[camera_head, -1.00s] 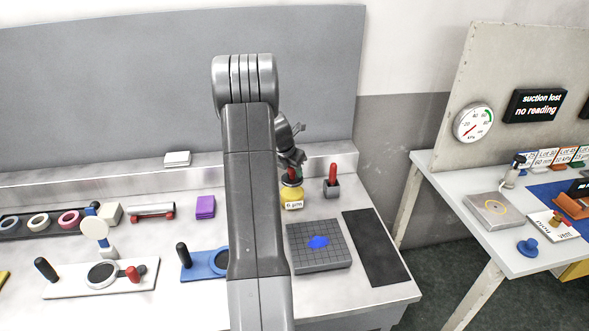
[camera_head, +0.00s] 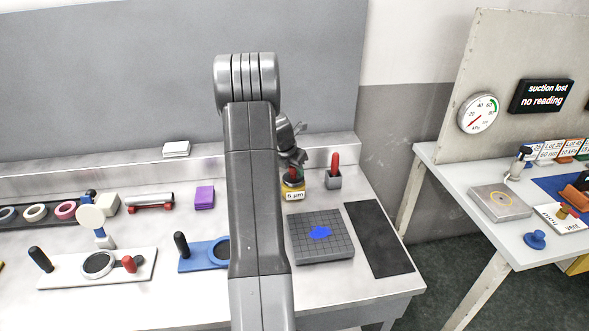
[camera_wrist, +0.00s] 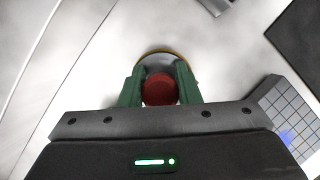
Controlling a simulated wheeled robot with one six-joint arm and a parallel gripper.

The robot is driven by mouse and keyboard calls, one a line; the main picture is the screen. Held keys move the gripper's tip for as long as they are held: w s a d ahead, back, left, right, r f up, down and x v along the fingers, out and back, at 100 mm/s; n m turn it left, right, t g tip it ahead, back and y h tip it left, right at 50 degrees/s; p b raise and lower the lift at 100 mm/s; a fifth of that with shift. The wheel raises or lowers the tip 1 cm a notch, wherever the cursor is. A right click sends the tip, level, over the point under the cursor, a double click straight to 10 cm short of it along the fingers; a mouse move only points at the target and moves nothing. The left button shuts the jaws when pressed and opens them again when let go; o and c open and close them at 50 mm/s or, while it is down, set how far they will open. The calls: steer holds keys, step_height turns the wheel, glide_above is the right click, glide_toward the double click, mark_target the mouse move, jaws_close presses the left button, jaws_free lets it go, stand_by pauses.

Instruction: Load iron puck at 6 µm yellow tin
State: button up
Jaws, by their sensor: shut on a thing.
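My gripper (camera_wrist: 160,88) is shut on a round red knob (camera_wrist: 160,89), which I take to be the top of the iron puck. In the wrist view the knob sits between the green fingers, with a greyish disc partly showing behind it. The yellow 6 µm tin (camera_head: 293,194) stands on the bench directly below the gripper in the head view. Its yellow rim shows around the disc in the wrist view (camera_wrist: 163,52). I cannot tell whether the puck touches the tin. My arm hides part of the bench.
A gridded grey plate (camera_head: 338,249) with a blue patch and a black mat (camera_head: 378,238) lie in front. A grey holder with a red handle (camera_head: 333,178) stands just right of the tin. A purple block (camera_head: 204,197) and blue fixture (camera_head: 199,256) lie left of my arm.

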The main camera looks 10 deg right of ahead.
steer(key=shift+f, duration=0.55)
stand_by(1.9)
step_height(320, 180, up, 7)
steer(key=p, duration=0.6)
steer(key=shift+r, duration=0.1)
stand_by(0.6)
